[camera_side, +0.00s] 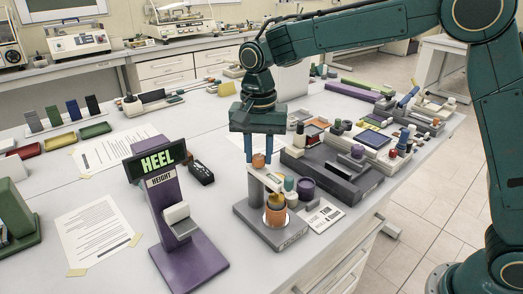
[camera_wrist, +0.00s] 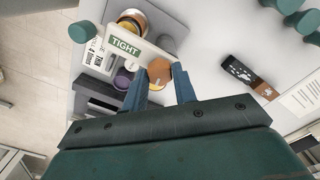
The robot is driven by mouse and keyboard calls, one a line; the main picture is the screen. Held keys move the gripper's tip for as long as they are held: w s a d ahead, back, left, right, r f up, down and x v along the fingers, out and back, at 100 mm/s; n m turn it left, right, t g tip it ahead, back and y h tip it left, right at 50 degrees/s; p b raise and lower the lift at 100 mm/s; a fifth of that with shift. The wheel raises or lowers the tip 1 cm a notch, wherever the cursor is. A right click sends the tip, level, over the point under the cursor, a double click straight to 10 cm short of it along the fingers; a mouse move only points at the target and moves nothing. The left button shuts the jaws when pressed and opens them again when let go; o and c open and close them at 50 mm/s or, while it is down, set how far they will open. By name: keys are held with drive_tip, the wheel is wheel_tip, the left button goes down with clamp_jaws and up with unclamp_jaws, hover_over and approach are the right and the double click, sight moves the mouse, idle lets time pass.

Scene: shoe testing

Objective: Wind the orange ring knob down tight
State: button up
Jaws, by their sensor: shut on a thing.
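The orange ring knob (camera_side: 258,160) sits at the top of a small grey test stand (camera_side: 252,187). My gripper (camera_side: 258,156) points down from above with its blue fingers on either side of the knob. In the wrist view the knob (camera_wrist: 159,72) shows between the two fingertips (camera_wrist: 160,82), and my gripper is shut on it. A pale plate with a green TIGHT label (camera_wrist: 125,47) lies beside the knob. A larger orange cylinder (camera_side: 275,215) stands on the stand's base, under the pale arm. The knob's thread is hidden.
A purple HEEL HEIGHT gauge (camera_side: 172,205) stands to the left. A purple pot (camera_side: 306,188) and a dark grey tray (camera_side: 335,178) are close on the right. A black marked device (camera_side: 200,169) lies behind.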

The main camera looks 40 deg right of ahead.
sight(260, 156)
drive_tip(key=shift+r+m, duration=0.1)
drive_tip(key=shift+m, duration=0.5)
drive_tip(key=o, duration=1)
drive_tip(key=shift+c, duration=0.2)
wheel_tip(260, 156, up, 14)
idle(0.5)
